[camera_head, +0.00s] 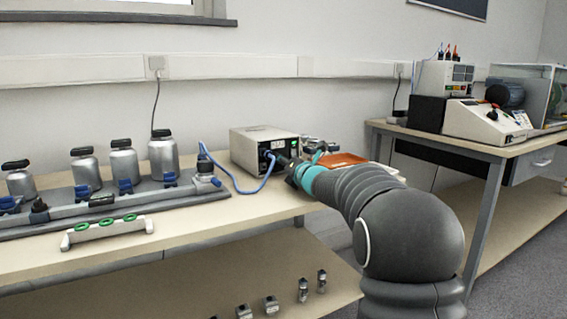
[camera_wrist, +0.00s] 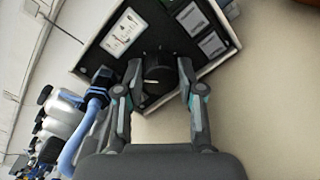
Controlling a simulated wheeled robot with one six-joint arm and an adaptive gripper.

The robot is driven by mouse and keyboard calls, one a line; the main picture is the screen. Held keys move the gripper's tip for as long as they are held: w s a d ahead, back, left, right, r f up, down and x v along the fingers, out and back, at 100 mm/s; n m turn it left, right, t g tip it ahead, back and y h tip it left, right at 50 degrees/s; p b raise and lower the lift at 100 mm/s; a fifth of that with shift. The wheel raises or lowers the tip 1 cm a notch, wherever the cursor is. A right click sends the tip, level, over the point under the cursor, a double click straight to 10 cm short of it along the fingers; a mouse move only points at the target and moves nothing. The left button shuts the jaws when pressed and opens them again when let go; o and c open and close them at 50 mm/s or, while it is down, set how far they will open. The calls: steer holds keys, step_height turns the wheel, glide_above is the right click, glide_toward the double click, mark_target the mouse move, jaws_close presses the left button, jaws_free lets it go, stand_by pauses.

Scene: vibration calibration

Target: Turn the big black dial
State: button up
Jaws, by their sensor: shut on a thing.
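The big black dial (camera_wrist: 158,72) sits on the front panel of a beige box-shaped instrument (camera_head: 263,140). In the wrist view the dial is between the two fingers of my gripper (camera_wrist: 159,75), with a white pointer mark on its face. The gripper is shut on the dial. In the head view my gripper (camera_head: 287,165) reaches the front of the instrument from the right, and it hides the dial there. The panel also carries a white meter (camera_wrist: 122,31) and grey square elements (camera_wrist: 211,44) in the wrist view.
A blue cable (camera_head: 235,184) plugs into the panel left of the dial, close to my gripper. A rail with several metal canisters (camera_head: 123,163) stands to the left on the bench (camera_head: 190,222). An orange tray (camera_head: 341,159) lies to the right, behind my arm.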

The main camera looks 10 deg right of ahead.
steer(key=m+p, duration=0.2)
steer(key=m, duration=0.1)
steer(key=shift+r+m, duration=0.15)
steer(key=shift+m, duration=0.15)
steer(key=shift+m+g+p, duration=0.3)
steer(key=shift+m+p, duration=0.55)
steer(key=shift+m, duration=0.65)
steer(key=o, duration=1.1)
steer(key=shift+o, duration=0.2)
steer(key=v, duration=1.2)
steer(key=shift+d+f, duration=0.1)
steer(key=shift+f, duration=0.1)
steer(key=shift+m, duration=0.3)
